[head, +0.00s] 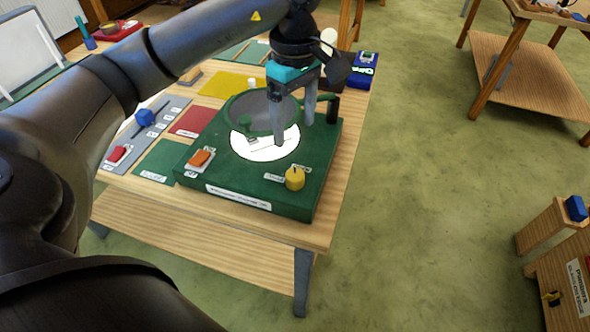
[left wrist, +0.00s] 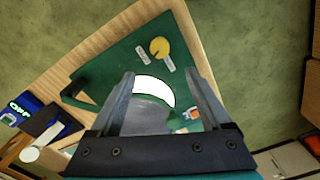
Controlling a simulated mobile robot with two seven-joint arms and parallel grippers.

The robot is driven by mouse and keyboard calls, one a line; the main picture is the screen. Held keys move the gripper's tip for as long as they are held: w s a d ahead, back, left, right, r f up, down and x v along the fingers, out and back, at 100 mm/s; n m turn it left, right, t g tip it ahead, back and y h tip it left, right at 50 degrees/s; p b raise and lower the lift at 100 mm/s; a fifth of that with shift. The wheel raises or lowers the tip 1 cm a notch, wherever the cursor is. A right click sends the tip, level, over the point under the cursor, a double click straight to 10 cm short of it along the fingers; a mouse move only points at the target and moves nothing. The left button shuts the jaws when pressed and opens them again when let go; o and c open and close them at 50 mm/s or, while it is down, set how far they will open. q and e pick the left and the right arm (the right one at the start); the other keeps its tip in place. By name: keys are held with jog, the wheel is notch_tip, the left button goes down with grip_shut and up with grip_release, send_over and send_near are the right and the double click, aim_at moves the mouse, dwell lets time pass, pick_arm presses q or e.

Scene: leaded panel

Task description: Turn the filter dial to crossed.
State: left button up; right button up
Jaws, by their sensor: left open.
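A yellow dial (head: 294,178) stands at the front right of a green box (head: 255,192) with a bright round window (head: 262,148). Small white labels lie on either side of the dial, too small to read. The dial also shows in the left wrist view (left wrist: 159,47), with a dark mark on its top; I cannot tell which label it points to. My left gripper (head: 293,132) is open and empty above the box, behind the dial and apart from it. In the left wrist view the fingers (left wrist: 160,78) are spread with nothing between them. My right gripper is not in view.
A green-rimmed round filter (head: 234,112) stands over the window, with a dark handle (head: 333,107) nearby. An orange block (head: 201,158) sits on the box's left. Coloured mats, a blue knob (head: 144,117) and a red block (head: 118,154) lie left.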

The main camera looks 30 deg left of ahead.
aim_at(295, 174)
pick_arm(q)
notch_tip(295, 174, down, 13)
jog(key=shift+f, duration=0.15)
jog(key=shift+c, duration=0.2)
grip_shut()
dwell(0.6)
